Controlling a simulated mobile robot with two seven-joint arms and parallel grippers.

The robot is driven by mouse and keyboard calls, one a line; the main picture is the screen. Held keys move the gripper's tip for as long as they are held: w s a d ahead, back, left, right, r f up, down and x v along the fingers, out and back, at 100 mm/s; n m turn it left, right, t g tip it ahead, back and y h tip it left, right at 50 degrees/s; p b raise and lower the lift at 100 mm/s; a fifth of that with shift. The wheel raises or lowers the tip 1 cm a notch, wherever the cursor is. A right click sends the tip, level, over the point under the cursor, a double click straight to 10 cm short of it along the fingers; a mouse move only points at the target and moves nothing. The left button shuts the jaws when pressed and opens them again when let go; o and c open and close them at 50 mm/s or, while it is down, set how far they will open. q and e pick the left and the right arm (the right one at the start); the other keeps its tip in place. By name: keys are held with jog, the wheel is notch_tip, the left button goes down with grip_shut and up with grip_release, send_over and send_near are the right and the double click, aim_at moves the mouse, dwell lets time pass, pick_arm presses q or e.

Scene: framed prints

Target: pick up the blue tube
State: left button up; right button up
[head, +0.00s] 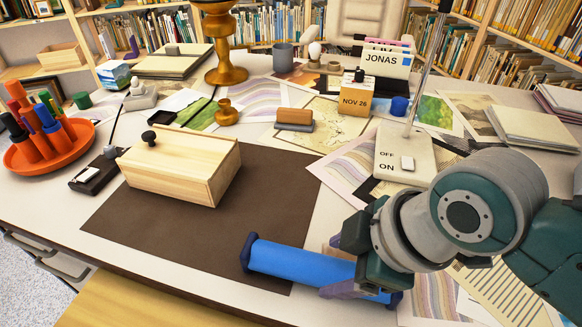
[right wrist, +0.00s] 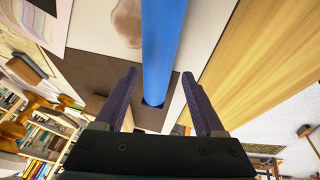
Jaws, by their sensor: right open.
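The blue tube (head: 292,261) has darker blue end caps and lies near the front of the desk, its left end on the dark brown mat (head: 270,170). My right gripper (head: 335,266) is at the tube's right part, with one purple finger on each side of it in the picture. In the right wrist view the tube (right wrist: 162,45) runs between the two open fingers (right wrist: 158,74). The gripper is open, and I cannot tell whether either finger touches the tube. Part of the tube's right end is hidden behind the gripper. My left gripper is not in view.
A wooden box (head: 180,165) with a black knob stands on the mat. A lamp base (head: 403,155) stands behind my right gripper. An orange tray (head: 50,145) of markers is at the left. A light wooden surface (head: 140,305) lies below the desk's front edge.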

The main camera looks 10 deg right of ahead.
aim_at(326, 267)
jog(key=b+x, duration=0.2)
jog(key=x, duration=0.3)
jog(key=shift+w+d, duration=0.1)
jog(key=shift+w, duration=0.05)
grip_shut()
dwell(0.4)
